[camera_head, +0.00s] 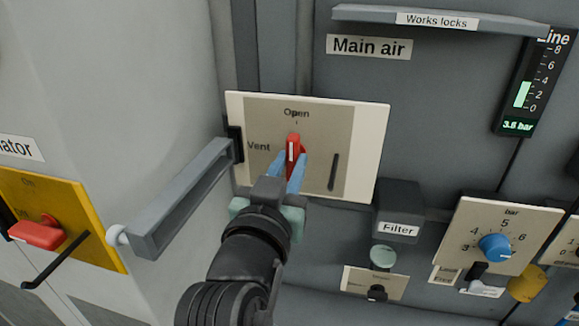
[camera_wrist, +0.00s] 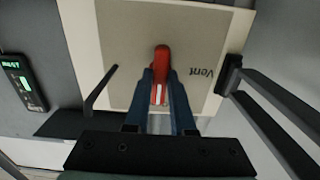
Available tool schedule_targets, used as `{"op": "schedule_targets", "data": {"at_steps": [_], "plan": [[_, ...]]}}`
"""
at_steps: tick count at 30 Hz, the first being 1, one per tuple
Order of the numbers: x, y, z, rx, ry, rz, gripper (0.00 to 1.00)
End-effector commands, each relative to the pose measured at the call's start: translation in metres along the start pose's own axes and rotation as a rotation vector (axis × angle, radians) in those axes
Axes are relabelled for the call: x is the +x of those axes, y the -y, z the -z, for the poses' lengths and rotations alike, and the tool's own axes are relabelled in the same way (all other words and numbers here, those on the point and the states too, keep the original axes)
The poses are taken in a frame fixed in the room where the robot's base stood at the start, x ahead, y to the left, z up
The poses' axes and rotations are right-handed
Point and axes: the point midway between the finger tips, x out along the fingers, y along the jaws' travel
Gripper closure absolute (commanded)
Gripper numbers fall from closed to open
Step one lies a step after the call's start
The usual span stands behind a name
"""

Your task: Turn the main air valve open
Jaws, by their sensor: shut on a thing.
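The main air valve's red handle (camera_head: 293,146) sits on a beige plate (camera_head: 366,116) under the "Main air" label. The plate is marked "Open" at the top and "Vent" at the left. The handle stands upright, its white line pointing up towards "Open". My gripper (camera_head: 290,172) is shut on the handle from below, blue fingers on either side of it. In the wrist view the red handle (camera_wrist: 160,75) shows between the fingers (camera_wrist: 160,100), with "Vent" upside down at the right.
A grey bar (camera_head: 180,200) juts out left of the plate. A dark lever (camera_head: 334,172) is on the plate's right. A gauge (camera_head: 522,95) reads about 3.6 bar. The filter (camera_head: 398,210) and blue regulator knob (camera_head: 495,248) are lower right. A red isolator handle (camera_head: 38,233) is far left.

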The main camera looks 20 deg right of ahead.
Motion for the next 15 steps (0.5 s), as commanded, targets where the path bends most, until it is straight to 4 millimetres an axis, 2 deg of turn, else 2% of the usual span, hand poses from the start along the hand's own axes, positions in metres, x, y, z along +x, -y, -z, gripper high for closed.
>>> {"op": "schedule_targets", "data": {"at_steps": [8,9,13,15], "plan": [[-0.0001,0.0004,-0.0001,0.005,0.001,0.001,1.0],[-0.0002,0.0004,-0.0001,0.005,0.001,0.001,0.74],[-0.0001,0.0003,0.0,0.004,0.001,0.001,0.51],[-0.0001,0.0003,0.0,0.003,0.001,0.001,0.47]]}}
